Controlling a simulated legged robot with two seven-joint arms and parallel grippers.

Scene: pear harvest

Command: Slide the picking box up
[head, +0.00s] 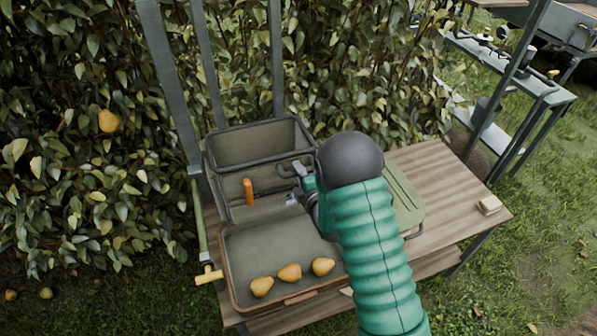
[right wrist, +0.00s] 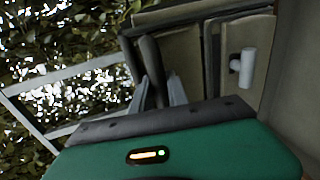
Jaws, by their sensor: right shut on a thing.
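The picking box (head: 253,128) is a grey-green open bin with a dark rim. It stands at the back of the wooden bench, beside upright metal posts, with the hedge behind it. My right gripper (head: 297,188) is at the right front of the box, shut on what looks like its dark handle (head: 291,171). The arm and wrist hide part of this grip. In the right wrist view the dark handle (right wrist: 151,68) rises beside the grey fingers (right wrist: 172,90). My left gripper is not in view.
A tray (head: 250,240) with three yellow pears (head: 290,273) lies in front of the box. An orange-handled tool (head: 249,192) stands between them. A green board (head: 403,196) lies right of my arm. A pear (head: 108,121) hangs in the hedge. The bench's right end (head: 450,185) is mostly clear.

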